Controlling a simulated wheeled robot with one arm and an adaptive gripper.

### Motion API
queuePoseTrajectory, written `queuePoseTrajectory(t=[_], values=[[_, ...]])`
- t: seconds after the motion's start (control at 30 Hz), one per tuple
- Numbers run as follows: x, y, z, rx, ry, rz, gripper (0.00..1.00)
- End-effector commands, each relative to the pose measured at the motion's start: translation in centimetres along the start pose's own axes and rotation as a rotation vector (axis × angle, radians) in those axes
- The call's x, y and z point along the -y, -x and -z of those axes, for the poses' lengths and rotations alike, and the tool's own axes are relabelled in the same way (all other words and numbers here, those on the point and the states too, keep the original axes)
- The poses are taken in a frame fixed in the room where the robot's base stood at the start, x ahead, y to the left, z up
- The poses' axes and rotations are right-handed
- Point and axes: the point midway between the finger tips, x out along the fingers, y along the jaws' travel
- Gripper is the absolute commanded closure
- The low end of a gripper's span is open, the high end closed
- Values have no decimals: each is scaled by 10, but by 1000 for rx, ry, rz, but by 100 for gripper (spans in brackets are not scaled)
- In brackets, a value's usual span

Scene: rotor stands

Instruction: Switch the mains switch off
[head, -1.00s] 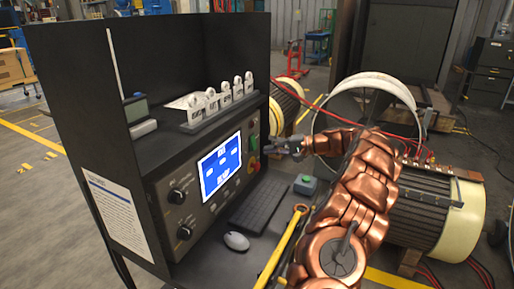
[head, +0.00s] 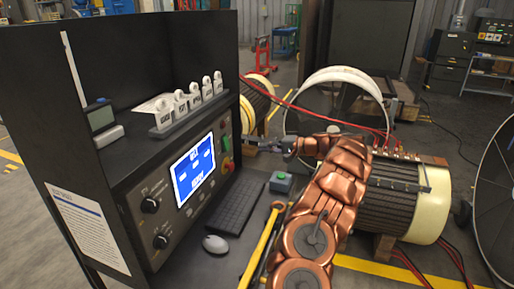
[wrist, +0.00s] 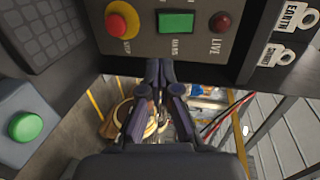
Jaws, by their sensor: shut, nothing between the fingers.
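The mains switch is a green rectangular switch (wrist: 177,22) on the dark panel, with an upside-down MAINS label under it in the wrist view. It also shows, small, at the console's right end in the head view (head: 223,144). My gripper (wrist: 158,72) is shut and empty, its fingertips just below the switch in the wrist view. I cannot tell whether they touch the panel. In the head view my gripper (head: 258,146) is to the right of the switch, with a gap between them in the picture. The switch's position is unclear.
A red-and-yellow stop button (wrist: 122,20) and a dark red LIVE lamp (wrist: 220,22) flank the switch. Tagged EARTH pieces (wrist: 293,17) sit nearby. A green-button box (head: 281,182), keyboard (head: 234,204) and mouse (head: 215,244) are on the shelf. A motor (head: 395,200) stands right.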

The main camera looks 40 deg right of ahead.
Motion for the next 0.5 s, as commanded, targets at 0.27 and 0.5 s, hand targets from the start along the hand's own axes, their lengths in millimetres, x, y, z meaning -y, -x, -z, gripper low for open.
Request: queuePoseTrajectory(t=[0.27,0.5], values=[[2,-46,0,-1,-3,-3,100],[1,-87,0,0,-6,-3,100]])
